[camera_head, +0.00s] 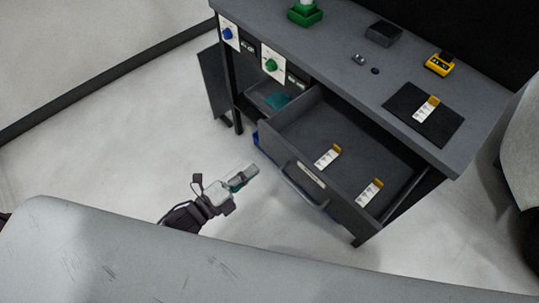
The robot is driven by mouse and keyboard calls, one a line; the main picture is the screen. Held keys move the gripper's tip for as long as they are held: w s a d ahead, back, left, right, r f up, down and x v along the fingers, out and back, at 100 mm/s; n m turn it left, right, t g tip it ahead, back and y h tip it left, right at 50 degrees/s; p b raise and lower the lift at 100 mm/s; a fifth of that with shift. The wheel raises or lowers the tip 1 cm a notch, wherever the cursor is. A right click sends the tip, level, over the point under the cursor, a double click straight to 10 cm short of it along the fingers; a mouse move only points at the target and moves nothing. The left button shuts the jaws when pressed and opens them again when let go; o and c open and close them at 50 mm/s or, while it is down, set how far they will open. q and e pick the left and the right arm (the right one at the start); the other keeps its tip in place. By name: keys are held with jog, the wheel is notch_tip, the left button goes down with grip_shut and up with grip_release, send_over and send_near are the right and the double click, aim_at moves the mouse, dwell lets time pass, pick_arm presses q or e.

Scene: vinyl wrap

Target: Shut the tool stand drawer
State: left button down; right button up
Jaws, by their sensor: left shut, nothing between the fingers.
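The tool stand (345,62) is a dark grey bench at the upper right. Its drawer (288,140) is pulled out toward me, with a bar handle (303,188) and a white label on its front. Inside lie two small white and yellow packs, one near the middle (326,157) and one nearer the right (368,192). My left gripper (250,172) is shut and empty, to the left of the drawer front and apart from the handle in the picture. My right gripper is not in view.
On the bench top stand a green item (305,14), a dark box (383,34), a yellow device (439,64) and a black mat (408,101) with a pack on it. An open compartment (262,92) holds a teal item. A large grey surface (130,255) fills the foreground. Floor left of the stand is clear.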

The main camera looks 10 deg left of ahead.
aim_at(277, 152)
pick_arm(q)
jog(key=x, duration=0.6)
jog(key=shift+p, duration=0.3)
jog(key=shift+w+d, duration=0.3)
jog(key=shift+w, duration=0.05)
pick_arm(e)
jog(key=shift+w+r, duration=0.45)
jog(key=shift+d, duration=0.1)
